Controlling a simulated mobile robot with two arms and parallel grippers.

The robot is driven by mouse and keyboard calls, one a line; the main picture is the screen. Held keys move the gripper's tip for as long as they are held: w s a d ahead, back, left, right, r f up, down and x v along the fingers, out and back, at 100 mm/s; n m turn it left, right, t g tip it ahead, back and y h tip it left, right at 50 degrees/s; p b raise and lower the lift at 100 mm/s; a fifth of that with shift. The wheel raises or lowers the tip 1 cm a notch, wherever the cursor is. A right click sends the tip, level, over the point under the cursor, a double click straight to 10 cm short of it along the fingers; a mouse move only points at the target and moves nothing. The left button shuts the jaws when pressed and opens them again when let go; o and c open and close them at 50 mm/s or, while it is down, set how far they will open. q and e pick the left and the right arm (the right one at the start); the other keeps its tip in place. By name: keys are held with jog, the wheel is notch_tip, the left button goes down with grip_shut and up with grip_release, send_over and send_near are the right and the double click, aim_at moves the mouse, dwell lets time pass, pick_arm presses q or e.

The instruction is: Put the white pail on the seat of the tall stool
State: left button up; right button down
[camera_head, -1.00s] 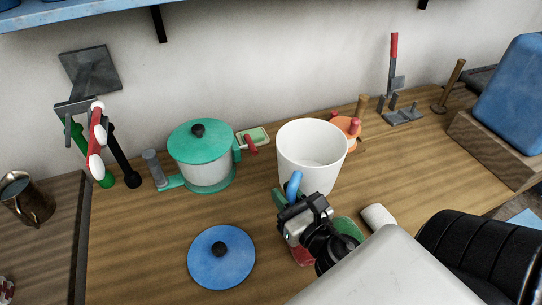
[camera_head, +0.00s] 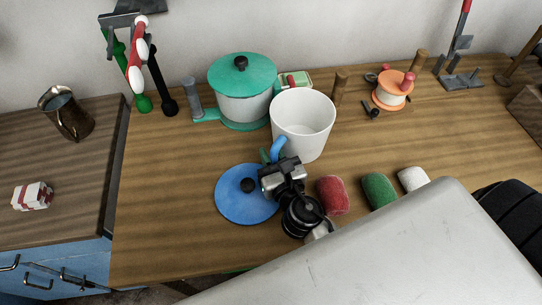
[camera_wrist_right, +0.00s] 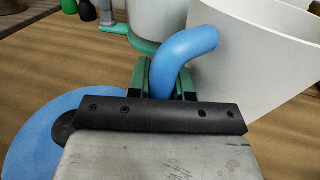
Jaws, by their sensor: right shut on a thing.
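The white pail (camera_head: 303,118) is an open white vessel with a blue handle (camera_head: 277,149) on its near left side. My right gripper (camera_head: 272,160) is shut on that blue handle. In the right wrist view the green fingers (camera_wrist_right: 165,82) close around the blue handle, and the pail (camera_wrist_right: 262,65) fills the upper right. The pail is upright; I cannot tell whether its base touches the wooden worktop. The tall stool is not recognisable in these frames. My left gripper is not in view.
A green-lidded pot (camera_head: 242,85) stands behind and left of the pail. A blue lid (camera_head: 238,205) lies under the gripper's left side. Red (camera_head: 332,195), green (camera_head: 379,189) and white (camera_head: 412,179) rolls lie at right. An orange spool (camera_head: 392,90) stands farther back.

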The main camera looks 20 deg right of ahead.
jog(key=c, duration=1.5)
grip_release()
jog(key=shift+f, duration=0.1)
jog(key=o, duration=0.5)
